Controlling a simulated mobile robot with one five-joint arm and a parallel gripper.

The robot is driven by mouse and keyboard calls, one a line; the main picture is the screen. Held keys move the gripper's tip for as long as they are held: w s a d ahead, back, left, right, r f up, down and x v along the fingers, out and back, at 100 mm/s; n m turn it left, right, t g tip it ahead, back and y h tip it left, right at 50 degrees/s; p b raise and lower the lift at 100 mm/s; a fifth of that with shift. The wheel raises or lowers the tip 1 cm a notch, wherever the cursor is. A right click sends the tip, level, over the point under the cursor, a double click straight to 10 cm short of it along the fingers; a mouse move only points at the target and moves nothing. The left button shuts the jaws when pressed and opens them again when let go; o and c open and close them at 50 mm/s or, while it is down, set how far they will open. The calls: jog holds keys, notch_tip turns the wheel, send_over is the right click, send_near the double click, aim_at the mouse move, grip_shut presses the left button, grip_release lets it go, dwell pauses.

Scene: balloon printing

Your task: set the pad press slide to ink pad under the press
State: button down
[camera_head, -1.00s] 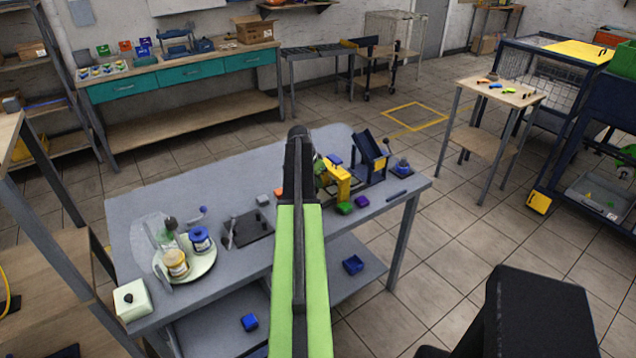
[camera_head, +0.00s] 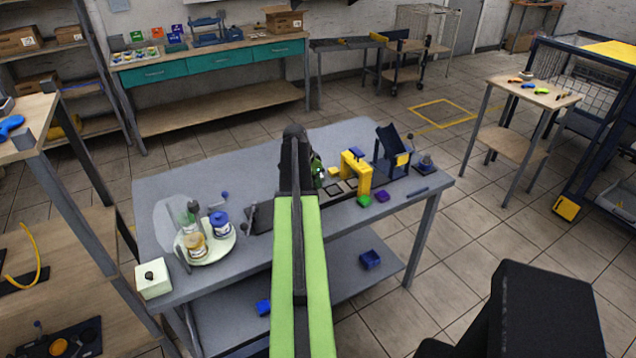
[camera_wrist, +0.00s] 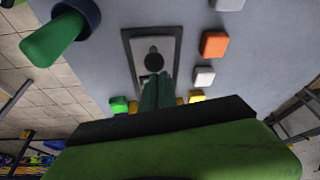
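The pad press is a yellow arch (camera_head: 357,172) on the grey table (camera_head: 180,182). Beside its left foot lies a dark slide with square pads (camera_head: 337,188), partly hidden by my arm. Which square is the ink pad I cannot tell. In the wrist view, dark green finger-like parts, my gripper (camera_wrist: 158,90), reach over a dark-rimmed grey plate (camera_wrist: 131,50) with a dark round knob (camera_wrist: 153,62). Whether they touch the knob, and whether they are apart, is unclear.
A blue tilted stand (camera_head: 390,150) is right of the press. Green (camera_head: 364,201) and purple (camera_head: 383,196) blocks lie in front. Jars stand on a round tray (camera_head: 222,248) at left. In the wrist view, an orange block (camera_wrist: 214,44) lies near the plate.

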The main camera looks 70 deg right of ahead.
jog(key=p+v, duration=0.9)
jog(key=v, duration=0.1)
